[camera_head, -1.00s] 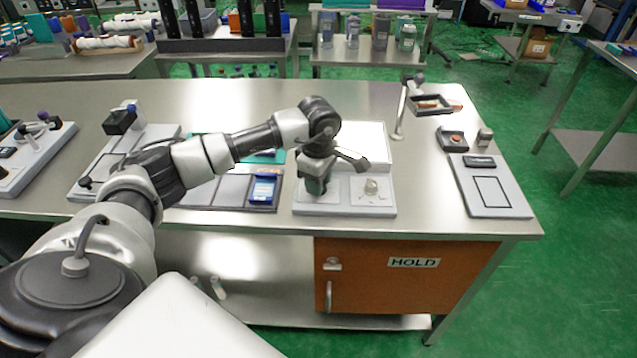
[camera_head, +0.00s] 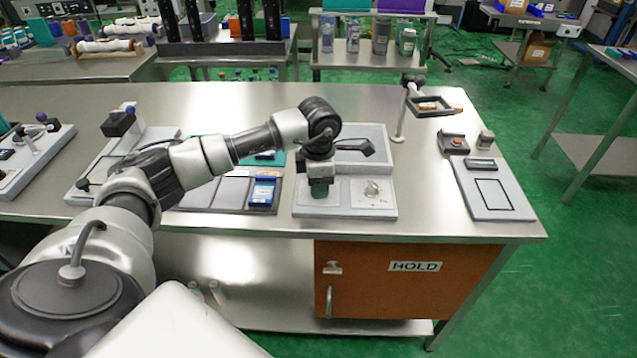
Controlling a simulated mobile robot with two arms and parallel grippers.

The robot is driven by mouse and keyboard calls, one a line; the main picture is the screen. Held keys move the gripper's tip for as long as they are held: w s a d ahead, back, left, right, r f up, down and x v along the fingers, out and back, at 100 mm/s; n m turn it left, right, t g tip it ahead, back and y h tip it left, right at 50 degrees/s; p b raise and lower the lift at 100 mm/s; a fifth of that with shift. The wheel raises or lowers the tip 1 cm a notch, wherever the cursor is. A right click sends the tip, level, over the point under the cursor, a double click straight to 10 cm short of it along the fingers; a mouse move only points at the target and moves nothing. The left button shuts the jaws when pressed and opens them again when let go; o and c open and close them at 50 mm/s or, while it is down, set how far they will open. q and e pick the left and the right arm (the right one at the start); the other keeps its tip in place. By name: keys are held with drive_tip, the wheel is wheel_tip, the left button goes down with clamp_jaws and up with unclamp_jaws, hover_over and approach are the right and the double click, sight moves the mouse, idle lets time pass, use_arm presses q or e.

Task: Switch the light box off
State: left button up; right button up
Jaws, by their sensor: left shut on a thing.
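The light box (camera_head: 345,209) stands at the front edge of the steel table, right of centre. Its panel (camera_head: 362,136) at the back is grey and unlit. A pale knob (camera_head: 371,188) sits on the right of its front face. My left gripper (camera_head: 319,190) points down over the left of the front face, shut on a small part there that I take to be the switch. The jaws hide that part almost fully. My left wrist and gripper also cover some of the panel's left side. My right gripper is out of view.
A tray with a blue item (camera_head: 263,191) lies just left of the light box. A grey board with a black outline (camera_head: 490,192) and a small box with an orange button (camera_head: 455,143) stand to the right. Bare table lies between.

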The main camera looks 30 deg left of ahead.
use_arm(q)
drive_tip(key=shift+r, duration=0.1)
idle(0.3)
drive_tip(key=o, duration=0.9)
wheel_tip(320, 180, up, 11)
drive_tip(key=shift+f+b, duration=0.1)
drive_tip(key=shift+b, duration=0.4)
